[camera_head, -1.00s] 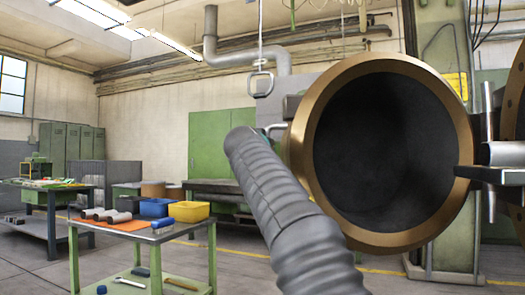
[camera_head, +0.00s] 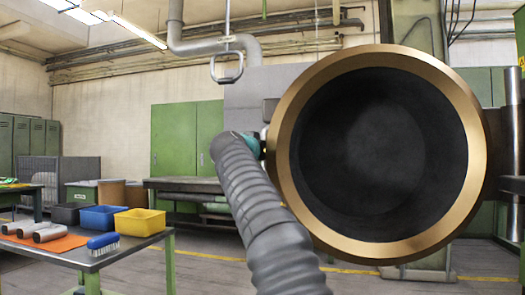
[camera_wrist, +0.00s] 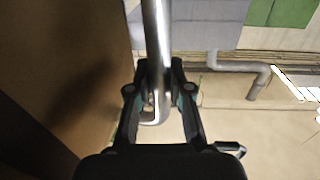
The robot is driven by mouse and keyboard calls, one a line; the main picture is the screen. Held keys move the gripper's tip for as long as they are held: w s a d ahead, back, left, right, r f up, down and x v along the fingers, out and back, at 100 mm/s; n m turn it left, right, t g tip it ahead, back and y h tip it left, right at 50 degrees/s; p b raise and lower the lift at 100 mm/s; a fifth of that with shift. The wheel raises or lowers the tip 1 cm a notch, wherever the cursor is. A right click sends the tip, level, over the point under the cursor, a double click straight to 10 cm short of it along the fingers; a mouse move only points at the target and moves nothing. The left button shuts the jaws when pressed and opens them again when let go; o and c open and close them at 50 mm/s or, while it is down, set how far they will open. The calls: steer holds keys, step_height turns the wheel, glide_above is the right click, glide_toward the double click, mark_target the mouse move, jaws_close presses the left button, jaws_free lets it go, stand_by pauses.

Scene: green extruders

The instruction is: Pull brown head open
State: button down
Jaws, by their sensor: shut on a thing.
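The brown head (camera_head: 281,150) is a large round ring with a brown-gold rim and a dark hollow inside. It fills the right of the head view, its opening facing me. In the wrist view its brown side (camera_wrist: 70,60) fills the left. A shiny metal bar handle (camera_wrist: 157,40) runs down the middle of the wrist view. My gripper (camera_wrist: 160,85) is shut around this handle, one finger on each side. In the head view my grey arm reaches to the left edge of the head, and the fingers are mostly hidden there.
A green-legged table (camera_head: 115,258) at the left holds a yellow bin (camera_head: 139,222), a blue bin (camera_head: 101,218), a brush (camera_head: 103,242) and metal cylinders. A metal hook handle (camera_head: 227,68) hangs above my arm. Floor shows between table and head.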

steer(key=shift+w, duration=0.3)
steer(key=c, duration=1.1)
jaws_free()
steer(key=shift+f, duration=0.1)
steer(key=shift+o, duration=0.2)
steer(key=shift+d, duration=0.1)
steer(key=shift+s, duration=0.1)
steer(key=v, duration=1.2)
